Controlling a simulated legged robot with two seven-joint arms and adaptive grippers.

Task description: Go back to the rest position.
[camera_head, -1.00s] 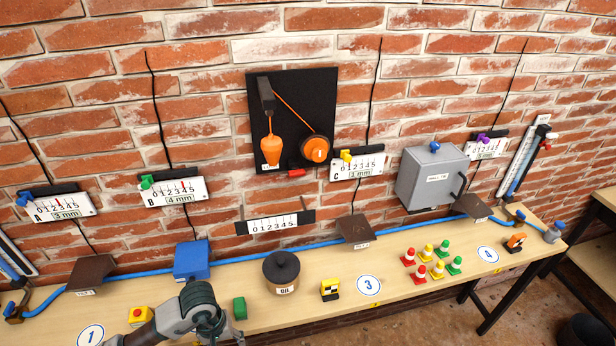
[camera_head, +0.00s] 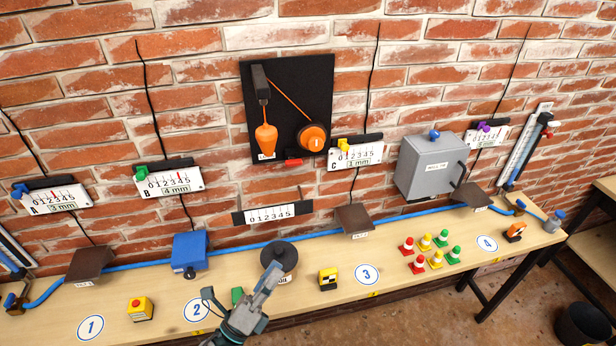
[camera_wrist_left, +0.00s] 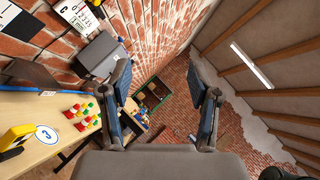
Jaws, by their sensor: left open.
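My left gripper (camera_head: 272,275) is at the bottom middle of the head view, in front of the black round pot (camera_head: 280,254) and over the bench's front part. In the left wrist view its two fingers (camera_wrist_left: 165,105) stand wide apart with nothing between them. My right gripper is in neither view.
The wooden bench (camera_head: 150,290) runs along a brick wall with gauges and a black pulley board (camera_head: 290,75). A dark bin (camera_head: 583,325) is at lower right.

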